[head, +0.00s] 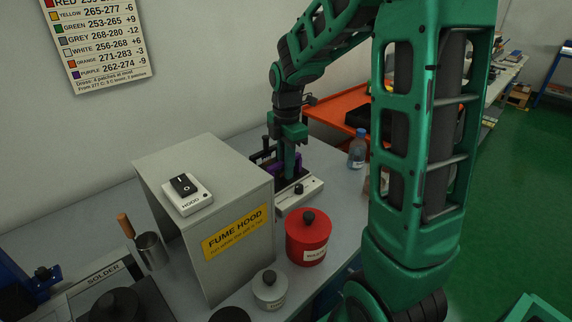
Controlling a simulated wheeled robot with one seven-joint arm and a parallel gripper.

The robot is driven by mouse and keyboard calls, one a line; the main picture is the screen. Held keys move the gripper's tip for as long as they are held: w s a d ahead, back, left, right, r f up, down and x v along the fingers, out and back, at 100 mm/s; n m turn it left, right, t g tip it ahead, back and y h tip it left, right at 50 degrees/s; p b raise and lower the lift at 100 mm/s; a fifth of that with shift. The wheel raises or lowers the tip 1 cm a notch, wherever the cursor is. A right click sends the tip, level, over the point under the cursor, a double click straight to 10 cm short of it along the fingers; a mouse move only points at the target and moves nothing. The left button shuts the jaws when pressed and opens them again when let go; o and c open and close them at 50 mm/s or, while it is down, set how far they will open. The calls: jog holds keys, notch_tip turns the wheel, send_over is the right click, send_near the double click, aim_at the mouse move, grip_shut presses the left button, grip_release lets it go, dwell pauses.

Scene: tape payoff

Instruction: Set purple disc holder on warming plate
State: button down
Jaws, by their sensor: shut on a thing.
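My gripper (287,134) points down behind the fume hood, at the back of the bench. It is shut on the purple disc holder (297,161), of which only small purple parts show between the fingers and the dark frame around it. The holder is at a low pale device with a black knob (312,187), which looks like the warming plate. The hood and my gripper hide much of the holder, so I cannot tell whether it touches the plate.
The grey fume hood (225,235) with a switch box (187,194) stands just left of my gripper. A red lidded pot (307,240), a grey pot (269,291) and a blue bottle (357,150) stand nearby. An orange surface (338,112) lies behind.

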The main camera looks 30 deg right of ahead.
jog(key=shift+f, duration=0.15)
jog(key=c, duration=1.6)
grip_release()
jog(key=o, duration=0.6)
jog(key=shift+r, duration=3.55)
jog(key=s+d+f+m, duration=0.1)
jog(key=s+d+m, duration=0.1)
jog(key=s+m, duration=1)
jog(key=s+d+f+m, duration=0.2)
jog(key=s+m, duration=1)
jog(key=s, duration=0.3)
